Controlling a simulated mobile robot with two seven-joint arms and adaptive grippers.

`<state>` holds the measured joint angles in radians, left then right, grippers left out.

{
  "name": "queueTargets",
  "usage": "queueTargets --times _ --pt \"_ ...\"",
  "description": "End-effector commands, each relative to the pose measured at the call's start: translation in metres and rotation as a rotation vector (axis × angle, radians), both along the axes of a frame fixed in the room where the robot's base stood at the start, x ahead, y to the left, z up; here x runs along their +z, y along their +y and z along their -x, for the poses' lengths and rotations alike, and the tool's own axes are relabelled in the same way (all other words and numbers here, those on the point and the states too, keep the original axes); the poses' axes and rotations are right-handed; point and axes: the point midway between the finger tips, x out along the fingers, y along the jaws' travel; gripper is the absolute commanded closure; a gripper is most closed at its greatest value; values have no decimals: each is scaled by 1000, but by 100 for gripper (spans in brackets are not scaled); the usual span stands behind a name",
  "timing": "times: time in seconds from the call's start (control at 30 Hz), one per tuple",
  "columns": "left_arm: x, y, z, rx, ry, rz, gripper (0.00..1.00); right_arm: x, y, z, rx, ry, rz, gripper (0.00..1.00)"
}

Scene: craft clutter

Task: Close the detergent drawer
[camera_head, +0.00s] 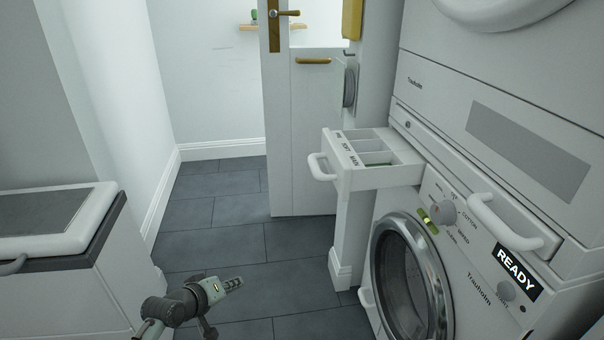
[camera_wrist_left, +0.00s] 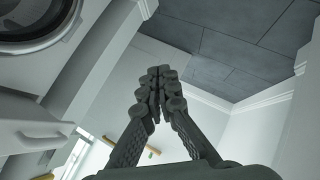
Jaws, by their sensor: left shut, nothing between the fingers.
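The white detergent drawer (camera_head: 349,180) is pulled out of the washing machine (camera_head: 460,262) at its upper left. Its compartments, marked with words such as SOFT and MAIN, are open to view, and a handle (camera_head: 320,167) is on its front. My left gripper (camera_head: 234,283) is shut and empty, low over the floor, apart from the drawer and to the left of and below it. In the left wrist view its fingers (camera_wrist_left: 158,76) meet with nothing between them. What looks like the drawer (camera_wrist_left: 28,122) shows there at the left edge. My right gripper is not in view.
The round washer door (camera_head: 410,280) is shut, below the drawer. A second white machine (camera_head: 490,100) is stacked above. A white cabinet with a dark-edged top (camera_head: 50,250) stands at the left. A white door (camera_head: 310,130) is behind. Tiled floor (camera_head: 240,240) between is clear.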

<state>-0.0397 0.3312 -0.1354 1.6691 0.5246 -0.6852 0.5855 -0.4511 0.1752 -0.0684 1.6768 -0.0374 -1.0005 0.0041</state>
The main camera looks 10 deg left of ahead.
Motion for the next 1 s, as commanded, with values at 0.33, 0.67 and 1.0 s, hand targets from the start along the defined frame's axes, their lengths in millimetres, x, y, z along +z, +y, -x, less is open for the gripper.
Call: queueTargets --times 0.33,0.67,1.0 --pt "232 -54 -85 49 -234 655 100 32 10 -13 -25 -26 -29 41" --pt "246 -74 -114 47 -239 711 100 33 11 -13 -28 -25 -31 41" --pt "234 -109 -176 47 -239 707 100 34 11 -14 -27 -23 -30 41"
